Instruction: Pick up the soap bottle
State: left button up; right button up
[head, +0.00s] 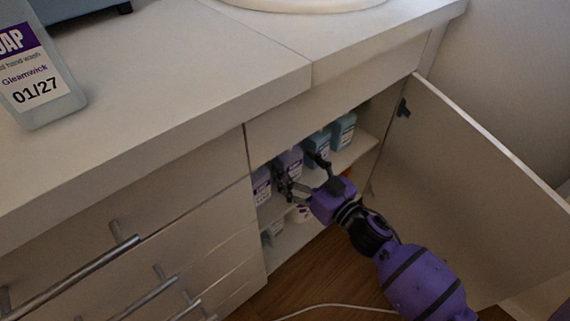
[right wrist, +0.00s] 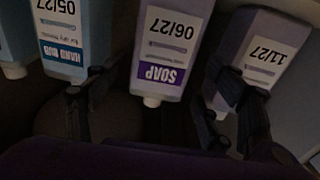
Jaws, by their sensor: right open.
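A pale purple soap bottle (right wrist: 172,35) labelled SOAP 06/27 appears upside down in the right wrist view, between the fingers of my open right gripper (right wrist: 158,98). In the head view this bottle (head: 291,160) stands on the upper cabinet shelf, with my right gripper (head: 301,172) in front of it and hiding its lower part. No grip on it shows. Another pale soap bottle (head: 37,68), labelled 01/27 Gleamwick, stands on the counter at the far left. My left gripper is not in view.
A purple bottle (right wrist: 265,50) marked 11/27 and a blue hand rub bottle (right wrist: 65,45) flank the soap bottle closely. Another teal bottle (head: 343,131) stands further right. The open cabinet door (head: 480,190) borders my right arm. More items sit on the lower shelf (head: 290,243).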

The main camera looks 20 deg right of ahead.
aim_at(291, 149)
jog(key=x, duration=0.2)
jog(key=b+x, duration=0.1)
jog(key=x, duration=0.1)
jog(key=shift+f, duration=0.25)
jog(key=shift+c, duration=0.9)
jog(key=c, duration=1.4)
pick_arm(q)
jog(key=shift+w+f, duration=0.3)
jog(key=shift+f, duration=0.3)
pick_arm(e)
jog(key=shift+r, duration=0.15)
jog(key=shift+c, duration=0.8)
